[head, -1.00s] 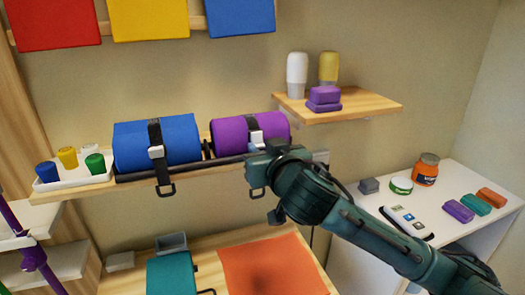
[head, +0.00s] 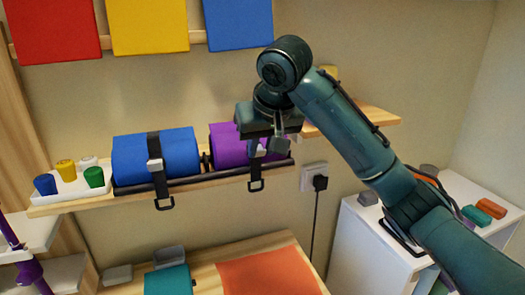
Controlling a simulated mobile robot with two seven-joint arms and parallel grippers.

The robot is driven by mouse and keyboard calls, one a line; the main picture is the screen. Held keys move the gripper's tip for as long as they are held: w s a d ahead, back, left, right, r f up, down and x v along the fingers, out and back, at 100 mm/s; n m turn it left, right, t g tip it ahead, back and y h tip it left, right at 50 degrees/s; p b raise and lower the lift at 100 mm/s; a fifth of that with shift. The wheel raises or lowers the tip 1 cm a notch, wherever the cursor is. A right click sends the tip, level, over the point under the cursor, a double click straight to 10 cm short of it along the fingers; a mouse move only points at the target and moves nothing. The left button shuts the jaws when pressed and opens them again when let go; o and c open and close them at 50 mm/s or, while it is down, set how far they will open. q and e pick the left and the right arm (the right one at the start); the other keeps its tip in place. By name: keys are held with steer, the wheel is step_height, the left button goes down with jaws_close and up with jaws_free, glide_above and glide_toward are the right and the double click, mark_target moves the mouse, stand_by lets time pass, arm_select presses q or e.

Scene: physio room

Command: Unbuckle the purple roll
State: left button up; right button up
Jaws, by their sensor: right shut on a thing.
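The purple roll (head: 226,148) lies on the wall shelf, right of the blue roll (head: 170,153). Its black strap ends in a loop (head: 256,185) that hangs below the shelf edge. A pale buckle (head: 258,150) shows on the strap's front. My right gripper (head: 270,146) is over the roll's right front, pointing down, and is shut on the buckle part of the strap. The gripper hides the top of the strap and the roll's upper right, so the exact grip is hard to see. My left gripper is not in view.
A white tray (head: 70,188) with several coloured pegs stands left of the blue roll. A small shelf (head: 372,119) is behind my right arm. Below are an orange mat (head: 268,275) and a teal roll (head: 168,281). A white cabinet (head: 355,235) stands at right.

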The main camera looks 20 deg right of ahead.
steer(key=shift+w+r+g, duration=0.2)
steer(key=shift+r+g, duration=0.1)
steer(key=shift+g, duration=0.65)
steer(key=shift+w+r+g, duration=0.2)
steer(key=shift+r+g, duration=0.1)
steer(key=shift+g, duration=0.65)
steer(key=o, duration=1)
steer(key=shift+w, duration=0.1)
steer(key=r, duration=0.4)
steer(key=s+r, duration=0.1)
steer(key=r, duration=0.3)
steer(key=s+r, duration=0.1)
steer(key=r, duration=0.4)
steer(key=shift+s, duration=0.1)
